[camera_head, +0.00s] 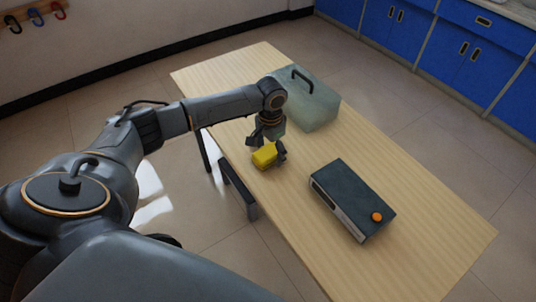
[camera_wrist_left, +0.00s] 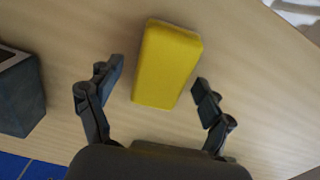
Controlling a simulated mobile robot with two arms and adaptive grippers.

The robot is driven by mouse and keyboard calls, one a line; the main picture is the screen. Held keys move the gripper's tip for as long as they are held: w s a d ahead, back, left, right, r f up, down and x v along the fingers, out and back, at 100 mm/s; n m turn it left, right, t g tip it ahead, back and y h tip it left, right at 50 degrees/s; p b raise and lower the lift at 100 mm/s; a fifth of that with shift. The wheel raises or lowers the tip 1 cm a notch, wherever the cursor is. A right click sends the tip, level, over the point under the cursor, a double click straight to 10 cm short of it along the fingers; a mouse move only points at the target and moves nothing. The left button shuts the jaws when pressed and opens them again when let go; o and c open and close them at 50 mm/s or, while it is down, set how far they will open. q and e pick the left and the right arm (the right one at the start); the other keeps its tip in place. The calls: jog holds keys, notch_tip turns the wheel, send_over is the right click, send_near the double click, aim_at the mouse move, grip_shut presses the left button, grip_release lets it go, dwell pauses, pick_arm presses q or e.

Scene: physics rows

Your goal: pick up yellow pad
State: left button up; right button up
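The yellow pad (camera_head: 264,155) lies on the light wooden table near its left edge in the head view. In the left wrist view the yellow pad (camera_wrist_left: 167,64) is a rounded block ahead of the fingers, with its near end between the two fingertips. My left gripper (camera_head: 270,149) is just over the pad; in the left wrist view its fingers (camera_wrist_left: 158,80) are spread open. A gap shows between the pad and each finger, and nothing is held. My right gripper does not show in either view.
A dark box (camera_head: 353,197) with an orange knob stands on the table right of the pad. A translucent greenish case (camera_head: 311,104) with a black handle stands behind the gripper. The wooden table (camera_head: 440,240) is bare towards the front right. Blue cabinets (camera_head: 393,22) stand at the back.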

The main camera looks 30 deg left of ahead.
aim_at(270, 150)
pick_arm(q)
jog(key=c, duration=1.1)
jog(key=shift+o, duration=0.2)
jog(key=shift+r, duration=0.15)
jog(key=shift+r, duration=0.25)
notch_tip(270, 150, up, 2)
jog(key=shift+w+r, duration=0.1)
jog(key=shift+r, duration=0.05)
jog(key=s+r, duration=0.3)
jog(key=s+a+r, duration=0.1)
jog(key=r, duration=0.1)
jog(key=shift+s+r, duration=0.2)
jog(key=shift+s, duration=0.05)
jog(key=s+a+r, duration=0.1)
jog(key=s+r, duration=0.3)
jog(key=s, duration=0.5)
jog(key=shift+s+a+r, duration=0.15)
jog(key=shift+s+r, duration=0.1)
jog(key=shift+r, duration=0.05)
